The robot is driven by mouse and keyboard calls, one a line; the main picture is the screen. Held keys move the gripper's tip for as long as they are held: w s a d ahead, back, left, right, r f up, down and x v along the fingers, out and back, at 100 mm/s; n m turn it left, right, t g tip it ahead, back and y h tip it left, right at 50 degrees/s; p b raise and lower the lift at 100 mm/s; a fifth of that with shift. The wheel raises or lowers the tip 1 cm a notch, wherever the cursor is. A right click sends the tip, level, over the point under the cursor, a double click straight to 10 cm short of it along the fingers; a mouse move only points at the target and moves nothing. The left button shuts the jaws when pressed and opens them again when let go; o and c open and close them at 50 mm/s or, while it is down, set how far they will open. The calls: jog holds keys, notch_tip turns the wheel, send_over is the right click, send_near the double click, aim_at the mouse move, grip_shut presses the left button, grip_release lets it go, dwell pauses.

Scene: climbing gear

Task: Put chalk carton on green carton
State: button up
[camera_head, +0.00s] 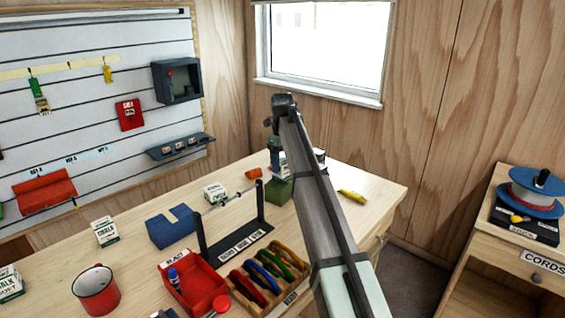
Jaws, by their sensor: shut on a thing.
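The green carton (279,191) stands on the workbench near its back right part. A white chalk carton (282,164) is just above the green carton, partly hidden by my arm. My gripper (275,150) points down from the arm's far end and is shut on this chalk carton. The fingers are small and dark here. I cannot tell whether the chalk carton touches the green carton's top or hangs slightly above it. Other chalk cartons stand on the bench: one near the middle (214,193), one at the left (105,231), and more at the left edge (10,284).
A dark rack (235,240) with an upright post stands left of my arm, near a blue block (172,228), a red bin (196,287) and a wooden holder of carabiners (270,277). A yellow item (352,194) lies right of the arm. A red mug (97,290) stands in front.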

aim_at(283, 161)
jog(key=shift+f, duration=0.1)
jog(key=o, duration=1.1)
notch_tip(283, 161, up, 12)
jog(key=shift+r, duration=0.15)
